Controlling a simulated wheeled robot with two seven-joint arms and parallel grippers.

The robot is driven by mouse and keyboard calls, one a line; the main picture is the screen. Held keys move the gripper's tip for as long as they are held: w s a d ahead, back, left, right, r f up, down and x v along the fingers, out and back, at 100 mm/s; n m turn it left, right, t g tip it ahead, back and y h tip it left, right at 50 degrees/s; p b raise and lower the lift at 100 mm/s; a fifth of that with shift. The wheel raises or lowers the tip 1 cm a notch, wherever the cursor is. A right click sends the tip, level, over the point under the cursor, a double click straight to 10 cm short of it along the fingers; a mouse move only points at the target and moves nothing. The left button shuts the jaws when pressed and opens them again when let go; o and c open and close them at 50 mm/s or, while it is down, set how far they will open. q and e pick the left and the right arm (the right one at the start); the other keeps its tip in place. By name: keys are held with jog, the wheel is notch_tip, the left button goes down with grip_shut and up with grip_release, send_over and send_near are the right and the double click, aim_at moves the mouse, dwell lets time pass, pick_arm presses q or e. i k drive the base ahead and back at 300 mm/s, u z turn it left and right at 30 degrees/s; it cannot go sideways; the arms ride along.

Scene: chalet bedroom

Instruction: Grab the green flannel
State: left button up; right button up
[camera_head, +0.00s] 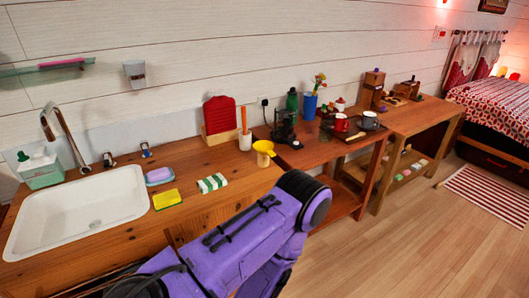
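The green flannel (212,183) appears to be the folded green-and-white striped cloth on the wooden counter. It lies flat, to the right of a yellow sponge (167,199) and near the counter's front edge. A purple link of my arm crosses the lower middle of the view, in front of the counter. Neither of my grippers shows, so I cannot see their fingers or whether they hold anything.
A white sink (95,212) is set in the wooden counter (200,155) at left. A soap dish (159,176), a yellow funnel-shaped cup (264,150) and a red ribbed board (219,115) stand near the cloth. A crowded lower table (300,158) adjoins at right. Floor at right is largely clear.

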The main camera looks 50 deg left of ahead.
aim_at(215, 181)
jog(key=z, duration=0.1)
jog(key=i, duration=0.8)
jog(key=u, duration=1.85)
